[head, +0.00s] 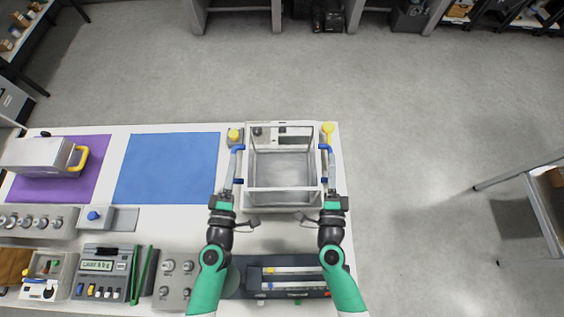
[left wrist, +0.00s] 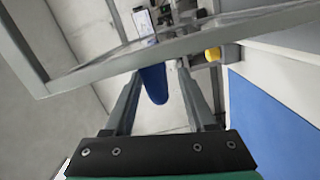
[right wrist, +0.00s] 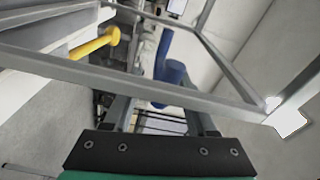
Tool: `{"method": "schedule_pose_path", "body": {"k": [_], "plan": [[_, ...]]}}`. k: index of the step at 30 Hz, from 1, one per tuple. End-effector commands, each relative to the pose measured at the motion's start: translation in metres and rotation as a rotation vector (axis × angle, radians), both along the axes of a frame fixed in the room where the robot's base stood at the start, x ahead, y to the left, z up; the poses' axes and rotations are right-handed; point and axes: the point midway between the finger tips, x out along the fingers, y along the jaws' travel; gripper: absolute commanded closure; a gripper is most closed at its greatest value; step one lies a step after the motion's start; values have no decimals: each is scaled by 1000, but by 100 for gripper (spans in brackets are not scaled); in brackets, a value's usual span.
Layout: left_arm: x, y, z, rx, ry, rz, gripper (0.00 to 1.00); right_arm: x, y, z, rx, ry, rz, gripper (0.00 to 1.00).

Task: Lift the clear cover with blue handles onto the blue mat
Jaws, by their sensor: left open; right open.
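The clear cover (head: 284,189) is a box with a pale frame, standing at the right end of the white table. Its blue handles are on its left side (head: 237,149) and right side (head: 325,148). My left gripper (head: 231,185) is open at the left handle; in the left wrist view the blue handle (left wrist: 153,84) lies between the open fingers. My right gripper (head: 332,183) is open at the right handle; in the right wrist view the blue handle (right wrist: 172,72) shows beyond the frame, between the fingers. The blue mat (head: 167,168) lies flat and empty, left of the cover.
A purple mat (head: 98,183) with a grey cover with a yellow handle (head: 79,158) lies further left. Yellow knobs (head: 234,135) stand by the cover's back corners.

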Motion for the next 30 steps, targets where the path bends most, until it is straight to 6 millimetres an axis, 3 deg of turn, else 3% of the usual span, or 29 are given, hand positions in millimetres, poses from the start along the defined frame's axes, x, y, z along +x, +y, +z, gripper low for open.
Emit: {"method": "schedule_pose_path", "body": {"k": [6,17,26,27,30], "plan": [[26,-2,0,0,0,1,44,27,-3,1,0,0,-1,43],[31,-3,-1,-1,0,0,44,31,-3,0,-1,0,0,43],[31,-3,-1,-1,0,0,96,31,-3,0,0,0,0,95],[31,-3,-1,-1,0,0,100,31,-3,0,-1,0,0,100],[31,-3,-1,0,0,0,100,31,-3,0,-1,0,0,100]]}}
